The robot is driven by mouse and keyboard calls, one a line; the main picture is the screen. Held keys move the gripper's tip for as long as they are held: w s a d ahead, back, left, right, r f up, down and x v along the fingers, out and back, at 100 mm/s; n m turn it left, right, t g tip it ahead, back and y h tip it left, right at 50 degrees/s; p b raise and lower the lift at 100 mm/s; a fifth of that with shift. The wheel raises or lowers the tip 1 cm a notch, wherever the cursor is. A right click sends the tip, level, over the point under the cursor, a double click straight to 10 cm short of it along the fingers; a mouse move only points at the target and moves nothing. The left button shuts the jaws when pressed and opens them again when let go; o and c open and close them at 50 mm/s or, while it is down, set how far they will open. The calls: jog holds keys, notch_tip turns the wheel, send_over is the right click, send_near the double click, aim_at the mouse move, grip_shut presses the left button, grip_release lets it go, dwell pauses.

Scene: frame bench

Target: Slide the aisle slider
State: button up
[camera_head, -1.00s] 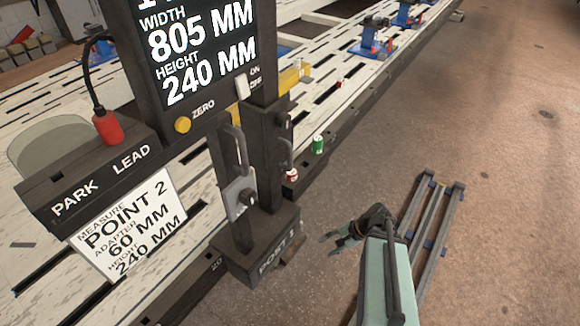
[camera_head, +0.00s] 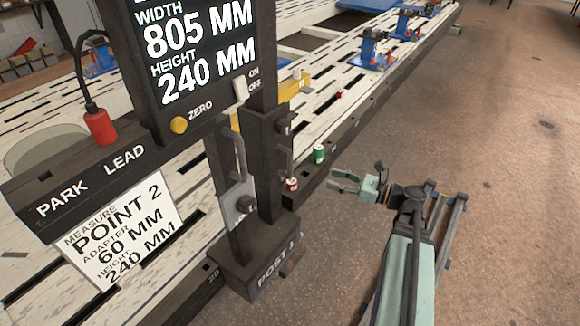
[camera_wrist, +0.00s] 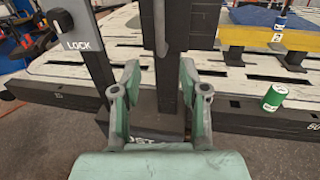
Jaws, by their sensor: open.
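A dark post unit labelled POST 1 (camera_head: 277,272) stands at the bench edge. A grey vertical handle (camera_head: 284,160) is on its aisle side, and another grey handle (camera_head: 236,150) is on the left upright. No label marks which part is the aisle slider. In the wrist view a grey handle (camera_wrist: 158,30) hangs on a dark block just beyond and above my gripper (camera_wrist: 163,72), right of a plate marked LOCK (camera_wrist: 80,45). My gripper (camera_head: 334,180) is open and empty, right of the post in the head view. Its fingers appear apart from the handle.
A green can (camera_head: 319,154) and a red can (camera_head: 292,184) stand near the bench edge by the post. A yellow bar (camera_head: 292,88) lies behind it. A display console (camera_head: 200,50) is left of the post. The aisle floor (camera_head: 500,180) at right is open.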

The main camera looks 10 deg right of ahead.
aim_at(290, 174)
jog(key=b+x, duration=0.1)
jog(key=x, duration=1.4)
jog(key=shift+a, duration=0.1)
grip_shut()
